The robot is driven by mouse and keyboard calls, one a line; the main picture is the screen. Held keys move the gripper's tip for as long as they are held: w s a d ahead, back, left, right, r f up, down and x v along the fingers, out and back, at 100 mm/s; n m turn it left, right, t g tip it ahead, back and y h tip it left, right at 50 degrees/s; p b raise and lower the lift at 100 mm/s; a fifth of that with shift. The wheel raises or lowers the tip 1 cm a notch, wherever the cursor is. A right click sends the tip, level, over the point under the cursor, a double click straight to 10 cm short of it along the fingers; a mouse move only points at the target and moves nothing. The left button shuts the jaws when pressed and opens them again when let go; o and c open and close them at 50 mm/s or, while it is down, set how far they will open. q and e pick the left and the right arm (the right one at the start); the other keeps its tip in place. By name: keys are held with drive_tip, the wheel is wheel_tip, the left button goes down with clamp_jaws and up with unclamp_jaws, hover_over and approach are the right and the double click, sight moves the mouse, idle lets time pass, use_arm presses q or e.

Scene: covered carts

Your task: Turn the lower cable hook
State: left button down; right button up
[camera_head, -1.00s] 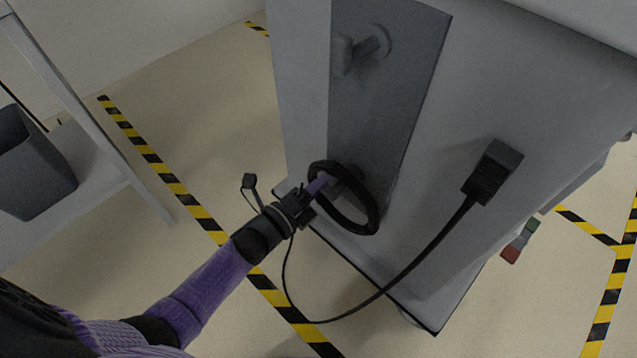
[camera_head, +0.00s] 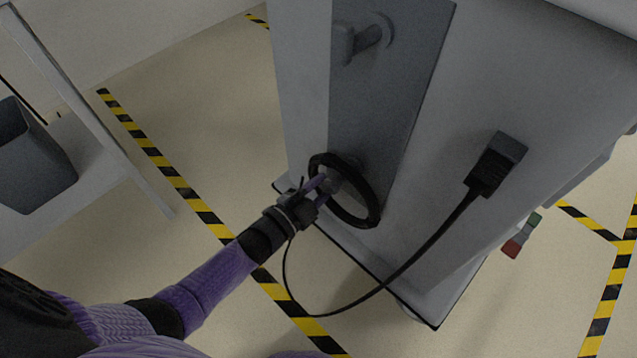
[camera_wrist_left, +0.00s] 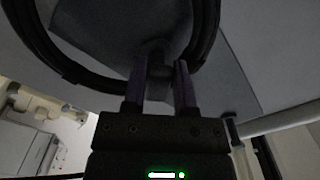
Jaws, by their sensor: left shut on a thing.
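The lower cable hook (camera_wrist_left: 158,68) is a grey knob on the dark grey panel of the cart. My left gripper (camera_head: 327,181) reaches it from the lower left, with its purple fingers passing through a black cable coil. In the left wrist view the fingers (camera_wrist_left: 160,85) are shut on the hook, one on each side. In the head view the hook is mostly hidden by the fingers and the coil (camera_head: 371,206). The coil hangs around the hook. The upper cable hook (camera_head: 364,40) sits higher on the same panel, apart from the gripper. My right gripper is not in view.
A black plug (camera_head: 497,165) sits on the cart side (camera_head: 450,110), its cable (camera_head: 425,248) looping down past my left wrist. A shelf with a grey bin (camera_head: 35,165) stands at the left. Yellow-black tape (camera_head: 170,176) marks the open floor.

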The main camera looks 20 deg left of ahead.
use_arm(q)
drive_tip(key=n, duration=0.3)
drive_tip(key=d+n, duration=0.1)
drive_tip(key=n, duration=0.2)
drive_tip(key=d+f+n, duration=0.1)
drive_tip(key=n, duration=0.2)
drive_tip(key=shift+s+n, duration=0.4)
idle(0.4)
drive_tip(key=shift+c, duration=2)
unclamp_jaws()
